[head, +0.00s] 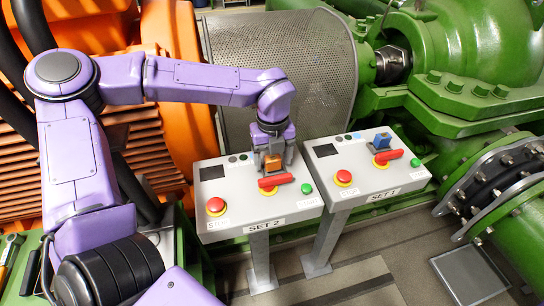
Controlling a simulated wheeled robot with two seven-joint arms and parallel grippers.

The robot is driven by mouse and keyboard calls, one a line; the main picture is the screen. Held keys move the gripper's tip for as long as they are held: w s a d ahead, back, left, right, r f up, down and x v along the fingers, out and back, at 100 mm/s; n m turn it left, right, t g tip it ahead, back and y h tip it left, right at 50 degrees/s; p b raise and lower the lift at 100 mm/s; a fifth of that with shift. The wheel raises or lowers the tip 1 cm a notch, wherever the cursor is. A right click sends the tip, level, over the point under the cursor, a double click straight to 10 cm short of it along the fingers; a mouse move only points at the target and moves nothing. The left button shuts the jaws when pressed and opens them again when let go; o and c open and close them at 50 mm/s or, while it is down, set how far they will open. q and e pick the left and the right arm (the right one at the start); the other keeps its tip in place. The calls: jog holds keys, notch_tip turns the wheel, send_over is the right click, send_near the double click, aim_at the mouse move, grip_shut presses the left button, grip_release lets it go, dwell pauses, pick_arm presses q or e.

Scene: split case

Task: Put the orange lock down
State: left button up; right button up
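The orange lock (272,167) is a small block with an orange front, between the fingers of my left gripper (273,158). The gripper points down over the SET 2 panel (237,192) and appears shut on the lock. The lock is just behind the red handle (276,180) of that panel. I cannot tell whether it touches the panel or handle. The fingers hide part of it. My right gripper is not in view.
The SET 1 panel (359,184) stands to the right, with a red handle (389,156) and a blue lock (381,141). Each panel has a red stop button and a green button. Green pump casing (460,75), orange machinery (105,25) and a mesh guard (318,95) stand behind.

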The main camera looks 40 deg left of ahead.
pick_arm(q)
notch_tip(320, 180, up, 12)
jog(key=b, duration=0.1)
jog(key=shift+r, duration=0.25)
